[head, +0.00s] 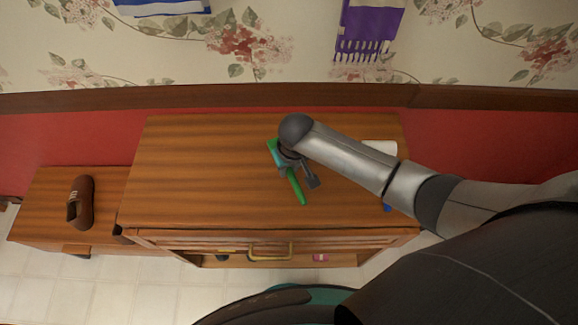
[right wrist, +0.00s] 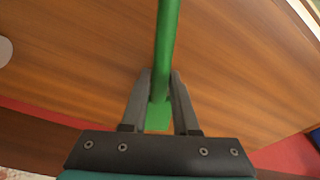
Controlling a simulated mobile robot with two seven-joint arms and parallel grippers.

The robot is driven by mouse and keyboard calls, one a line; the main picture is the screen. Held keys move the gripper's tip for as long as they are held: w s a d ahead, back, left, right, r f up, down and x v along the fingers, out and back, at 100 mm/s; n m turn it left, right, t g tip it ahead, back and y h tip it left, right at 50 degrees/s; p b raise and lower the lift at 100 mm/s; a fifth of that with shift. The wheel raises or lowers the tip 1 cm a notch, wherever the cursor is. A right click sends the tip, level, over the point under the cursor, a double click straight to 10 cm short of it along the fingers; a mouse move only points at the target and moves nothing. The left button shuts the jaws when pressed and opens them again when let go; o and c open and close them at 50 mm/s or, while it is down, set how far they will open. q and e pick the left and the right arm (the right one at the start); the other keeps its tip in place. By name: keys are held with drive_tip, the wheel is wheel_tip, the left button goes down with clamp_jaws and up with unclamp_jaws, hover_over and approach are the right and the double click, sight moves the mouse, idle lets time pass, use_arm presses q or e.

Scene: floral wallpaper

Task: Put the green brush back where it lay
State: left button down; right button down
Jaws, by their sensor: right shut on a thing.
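The green brush (head: 297,189) is at the middle of the wooden cabinet top (head: 200,165) in the head view. Its handle points toward the cabinet's front edge. My right gripper (head: 303,174) is over it, with the wrist hiding part of the brush. In the right wrist view, the green handle (right wrist: 167,40) runs up between the two dark fingers of the right gripper (right wrist: 161,90), which are shut on it. Whether the brush touches the wood or hangs just above it, I cannot tell. My left gripper is not in view.
A white object (head: 381,148) and a blue object (head: 387,208) show partly behind my right arm. A brown shoe (head: 80,200) sits on a lower wooden piece at left. The cabinet's left half is clear. A brass handle (head: 270,253) is at its front.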

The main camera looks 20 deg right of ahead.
drive_tip(key=shift+f, duration=0.4)
drive_tip(key=c, duration=0.6)
unclamp_jaws()
